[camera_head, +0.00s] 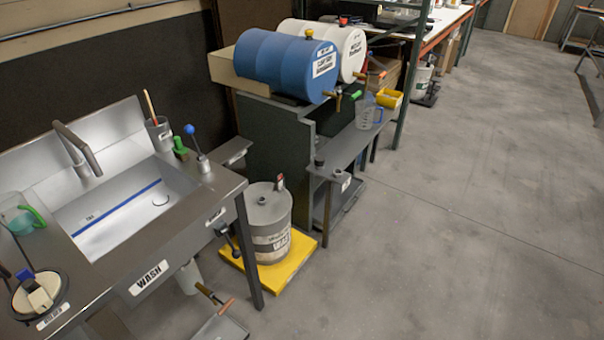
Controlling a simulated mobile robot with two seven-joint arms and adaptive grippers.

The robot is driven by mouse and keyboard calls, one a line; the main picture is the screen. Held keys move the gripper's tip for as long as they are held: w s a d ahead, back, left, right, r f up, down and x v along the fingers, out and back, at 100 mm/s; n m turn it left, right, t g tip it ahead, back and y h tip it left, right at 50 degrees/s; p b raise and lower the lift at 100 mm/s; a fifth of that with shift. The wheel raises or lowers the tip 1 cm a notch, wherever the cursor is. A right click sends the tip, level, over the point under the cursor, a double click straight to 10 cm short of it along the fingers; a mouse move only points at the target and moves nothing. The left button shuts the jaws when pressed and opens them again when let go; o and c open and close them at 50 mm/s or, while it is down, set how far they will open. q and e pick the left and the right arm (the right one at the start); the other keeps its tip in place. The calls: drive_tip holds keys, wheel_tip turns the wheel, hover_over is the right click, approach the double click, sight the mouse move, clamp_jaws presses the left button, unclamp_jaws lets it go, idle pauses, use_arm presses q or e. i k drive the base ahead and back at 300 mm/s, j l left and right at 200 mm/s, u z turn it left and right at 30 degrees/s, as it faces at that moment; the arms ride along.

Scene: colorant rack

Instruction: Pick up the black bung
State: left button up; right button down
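A small dark cylinder (319,161), which looks like the black bung, stands on the near end of the narrow grey shelf (350,146) in front of the drum stand. It is small in the picture, so its exact shape is hard to tell. The grey waste drum (268,223) stands upright on a yellow tray below and left of that shelf. An opening and a small red-topped fitting (280,182) show on its top. Neither of my grippers can be made out in the head view, and nothing is seen touching the dark cylinder.
A steel wash sink (140,277) fills the left. A blue drum (285,66) and a white drum lie on a dark stand at the back. A clear jug (368,115) stands on the shelf's far end. The yellow tray (302,247) juts onto the floor. The right-hand floor is clear.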

sight(319, 160)
drive_tip(key=i+l, duration=0.25)
drive_tip(key=i, duration=0.2)
drive_tip(key=i+l+u, duration=0.1)
drive_tip(key=i+l, duration=0.2)
drive_tip(key=i, duration=0.15)
